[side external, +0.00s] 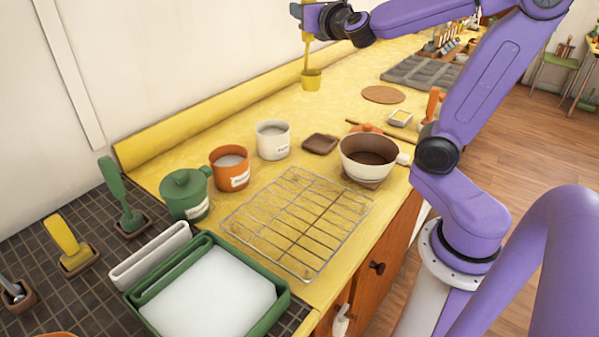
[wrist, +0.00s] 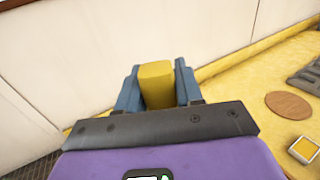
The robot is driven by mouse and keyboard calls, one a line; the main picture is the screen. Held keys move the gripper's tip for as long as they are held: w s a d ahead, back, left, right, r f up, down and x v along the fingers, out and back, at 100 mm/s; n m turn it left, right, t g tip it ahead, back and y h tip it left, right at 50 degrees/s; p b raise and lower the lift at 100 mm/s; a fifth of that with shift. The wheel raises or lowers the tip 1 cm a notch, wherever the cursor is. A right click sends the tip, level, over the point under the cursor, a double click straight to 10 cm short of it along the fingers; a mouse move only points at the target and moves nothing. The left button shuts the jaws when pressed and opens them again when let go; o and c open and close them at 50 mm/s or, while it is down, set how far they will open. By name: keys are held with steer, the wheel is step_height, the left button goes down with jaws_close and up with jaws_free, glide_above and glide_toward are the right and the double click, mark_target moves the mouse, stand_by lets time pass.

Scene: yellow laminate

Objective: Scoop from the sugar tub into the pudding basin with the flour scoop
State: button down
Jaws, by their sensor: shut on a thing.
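My gripper (side external: 309,16) is high over the back of the counter, shut on the handle of a yellow scoop (side external: 311,80). The scoop hangs upright, cup lowest, and I cannot tell whether the cup holds anything. In the wrist view, the yellow handle (wrist: 157,85) sits between my blue fingers (wrist: 158,75); the cup is hidden. An open white tub (side external: 273,140) and an open orange tub (side external: 230,168) hold pale contents. A green tub (side external: 186,196) has its lid on. Their labels are too small to read. A cream bowl with a brown inside (side external: 368,157), likely the basin, stands to the right.
A wire rack (side external: 298,220) lies in front of the tubs. A small brown dish (side external: 320,143) sits between white tub and bowl. A green tray (side external: 207,290) and upright tools with green (side external: 122,196) and yellow (side external: 66,241) handles are at left. A round board (side external: 383,94) lies behind.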

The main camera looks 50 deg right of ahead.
steer(key=s+a+r+n+t+y, duration=0.2)
steer(key=s+a+r+n+y, duration=0.1)
steer(key=a+r+n+y, duration=0.3)
steer(key=w+a+f+m+g+h, duration=0.2)
steer(key=w+a+f+m+h, duration=0.4)
steer(key=w+a+f, duration=0.5)
steer(key=w+f+h, duration=0.1)
steer(key=w+f, duration=0.2)
steer(key=w, duration=0.1)
steer(key=shift+w+m+g, duration=0.3)
steer(key=shift+m, duration=0.1)
steer(key=shift+a, duration=0.15)
steer(key=shift+s+a+f, duration=0.1)
steer(key=shift+s+f, duration=0.1)
steer(key=shift+f, duration=0.95)
steer(key=shift+s+a+f, duration=0.1)
steer(key=shift+s+f, duration=0.1)
steer(key=shift+f, duration=1.1)
